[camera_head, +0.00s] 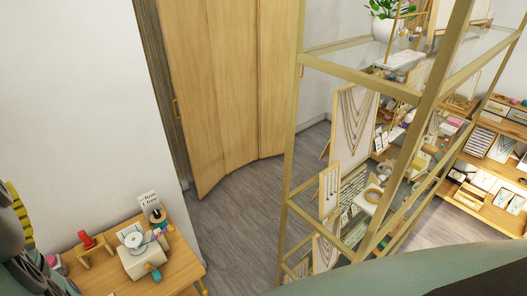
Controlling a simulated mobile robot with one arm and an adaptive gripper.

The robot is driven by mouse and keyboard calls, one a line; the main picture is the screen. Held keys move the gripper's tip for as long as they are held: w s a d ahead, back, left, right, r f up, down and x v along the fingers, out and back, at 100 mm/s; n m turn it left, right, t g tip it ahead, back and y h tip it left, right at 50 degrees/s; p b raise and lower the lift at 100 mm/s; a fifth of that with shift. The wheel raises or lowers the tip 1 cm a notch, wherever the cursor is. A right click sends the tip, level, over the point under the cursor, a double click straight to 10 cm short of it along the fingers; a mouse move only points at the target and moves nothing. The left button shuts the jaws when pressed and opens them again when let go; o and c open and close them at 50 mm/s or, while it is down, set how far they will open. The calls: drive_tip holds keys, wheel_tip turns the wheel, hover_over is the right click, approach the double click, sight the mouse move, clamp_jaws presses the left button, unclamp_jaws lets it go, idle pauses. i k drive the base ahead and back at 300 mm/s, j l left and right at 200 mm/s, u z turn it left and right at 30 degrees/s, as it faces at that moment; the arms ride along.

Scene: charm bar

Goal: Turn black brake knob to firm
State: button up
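A small dark, knob-like part (157,215) is at the back of the wooden table (188,272) at lower left. It is small, and its exact shape and setting cannot be read. A small white card with dark writing (148,199) stands just behind it; the words are too small to read surely. A white device with a pale disc (136,239) and teal and yellow round parts at its right side stands in front of it. My gripper's fingers do not show in this view.
A red upright piece on a wooden stand (87,240) is left of the device. Dark machine parts fill the lower left edge. A brass-framed glass shelf (296,170) with jewellery stands right of centre. Grey floor (235,235) is clear between table and shelf. Wooden folding doors (225,90) are behind.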

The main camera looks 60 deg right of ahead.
sight(156, 214)
drive_tip(key=i+z, duration=0.3)
drive_tip(key=i, duration=0.4)
drive_tip(key=i+j+z, duration=0.15)
drive_tip(key=i+z, duration=0.15)
drive_tip(key=i, duration=0.35)
